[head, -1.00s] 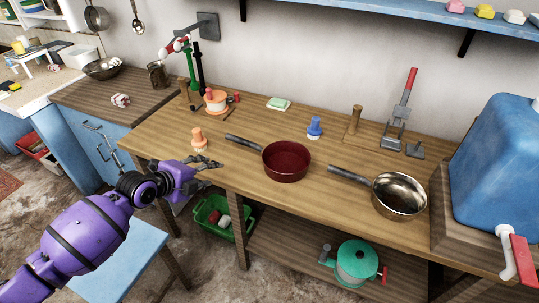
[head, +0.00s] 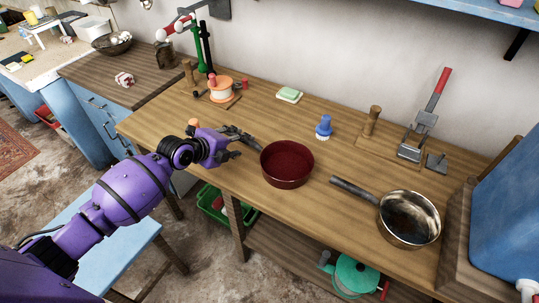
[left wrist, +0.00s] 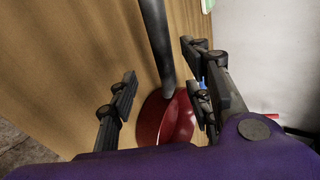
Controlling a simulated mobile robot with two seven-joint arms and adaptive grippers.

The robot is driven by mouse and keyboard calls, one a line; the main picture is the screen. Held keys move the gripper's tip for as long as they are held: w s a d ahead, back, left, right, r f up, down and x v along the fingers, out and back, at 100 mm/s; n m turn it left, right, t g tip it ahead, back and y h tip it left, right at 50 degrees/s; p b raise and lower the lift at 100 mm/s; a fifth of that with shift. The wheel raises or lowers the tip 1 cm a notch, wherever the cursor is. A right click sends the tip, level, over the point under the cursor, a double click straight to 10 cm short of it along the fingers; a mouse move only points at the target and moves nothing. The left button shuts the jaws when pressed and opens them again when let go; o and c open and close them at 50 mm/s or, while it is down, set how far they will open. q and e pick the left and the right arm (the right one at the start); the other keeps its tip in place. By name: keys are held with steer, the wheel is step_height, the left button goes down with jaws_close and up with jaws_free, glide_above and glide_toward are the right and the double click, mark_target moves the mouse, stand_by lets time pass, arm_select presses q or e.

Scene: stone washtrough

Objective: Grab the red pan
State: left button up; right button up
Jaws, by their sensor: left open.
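The red pan (head: 287,166) stands upright on the wooden worktable (head: 330,215), its dark handle pointing left toward my left gripper (head: 238,147). The gripper is open and empty at the handle, its fingers partly overlapping it in the head view. In the left wrist view, the pan's handle (left wrist: 158,40) runs down between the two spread fingers (left wrist: 160,92); I see no clear contact. The red bowl of the pan (left wrist: 152,122) lies beyond the fingers and is partly hidden by the gripper. My right gripper is not in view.
A steel pan (head: 409,218) stands to the right of the red pan. A blue brush (head: 324,126), a green-and-white sponge (head: 289,95) and a red-handled press (head: 420,130) stand farther back. An orange-topped object (head: 193,124) is partly hidden behind my arm.

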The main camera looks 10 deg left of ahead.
mark_target(244, 142)
arm_select(q)
steer(key=x, duration=0.4)
steer(key=shift+w+d, duration=0.3)
steer(key=shift+w, duration=0.1)
jaws_close()
